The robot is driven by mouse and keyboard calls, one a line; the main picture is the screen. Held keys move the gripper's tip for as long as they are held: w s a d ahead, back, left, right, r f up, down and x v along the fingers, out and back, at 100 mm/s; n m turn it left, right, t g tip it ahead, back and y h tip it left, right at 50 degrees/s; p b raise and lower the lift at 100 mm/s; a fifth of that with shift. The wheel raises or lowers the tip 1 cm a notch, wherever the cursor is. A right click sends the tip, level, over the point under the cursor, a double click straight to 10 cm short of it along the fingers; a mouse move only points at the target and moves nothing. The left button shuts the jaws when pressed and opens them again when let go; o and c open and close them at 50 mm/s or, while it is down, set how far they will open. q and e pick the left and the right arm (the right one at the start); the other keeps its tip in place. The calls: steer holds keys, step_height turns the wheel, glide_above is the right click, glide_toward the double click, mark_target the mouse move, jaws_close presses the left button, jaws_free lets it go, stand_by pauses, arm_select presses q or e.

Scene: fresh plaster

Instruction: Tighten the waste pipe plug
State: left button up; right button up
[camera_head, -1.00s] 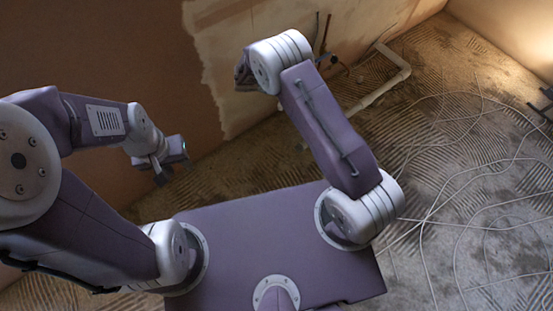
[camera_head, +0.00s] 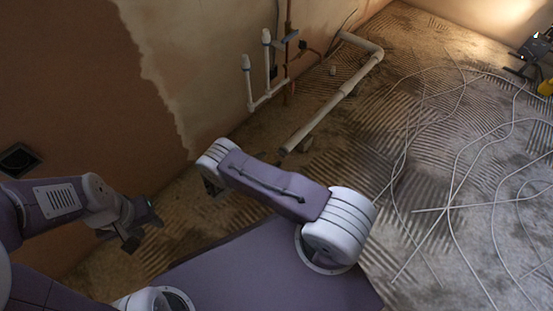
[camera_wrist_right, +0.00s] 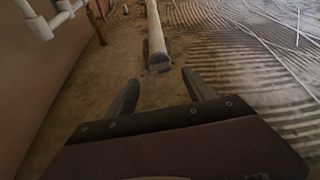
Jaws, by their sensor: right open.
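The white waste pipe (camera_head: 322,122) runs low along the floor from an elbow near the wall. Its near end, with a grey plug (camera_head: 284,151), lies just beyond my right arm. In the right wrist view the pipe's grey end (camera_wrist_right: 158,62) is straight ahead of my right gripper (camera_wrist_right: 162,92). That gripper is open and empty, its fingers apart and short of the pipe end. In the head view the right gripper (camera_head: 211,186) is partly hidden by its own arm. My left gripper (camera_head: 143,229) is empty at the lower left, its fingers apart, away from the pipe.
White capped pipes (camera_head: 257,75) and a copper pipe (camera_head: 288,55) stand along the plastered wall. A brown lump (camera_head: 305,144) lies beside the pipe end. Pale cables (camera_head: 455,170) are strewn over the floor at right. A dark lamp (camera_head: 534,46) stands far right.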

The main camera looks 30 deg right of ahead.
mark_target(280, 154)
steer(key=b+x, duration=0.2)
steer(key=x, duration=0.3)
steer(key=shift+d+f, duration=0.1)
steer(key=shift+d, duration=0.05)
arm_select(q)
step_height(280, 154, down, 3)
steer(key=shift+f, duration=0.2)
